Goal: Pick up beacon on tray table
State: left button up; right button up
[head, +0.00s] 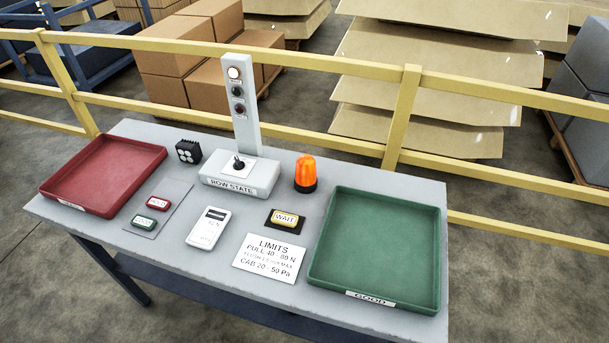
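An orange beacon (305,173) with a dark base stands upright on the grey table (225,255), just left of the green tray and right of the ROW STATE box. A red tray (105,178) lies at the table's left end. A green tray (376,250) labelled GOOD lies at the right end. Both trays look empty. Neither of my grippers shows in the head view.
The ROW STATE box with its upright panel (243,110) stands at the back middle. A black block (188,151), a white handheld device (208,228), a WAIT button (285,219) and a LIMITS card (269,258) are nearby. A yellow railing (404,115) runs behind the table.

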aim_at(306, 181)
jog(key=k+l+u, duration=0.1)
jog(key=u, duration=0.35)
jog(key=k+u, duration=0.25)
jog(key=u, duration=0.2)
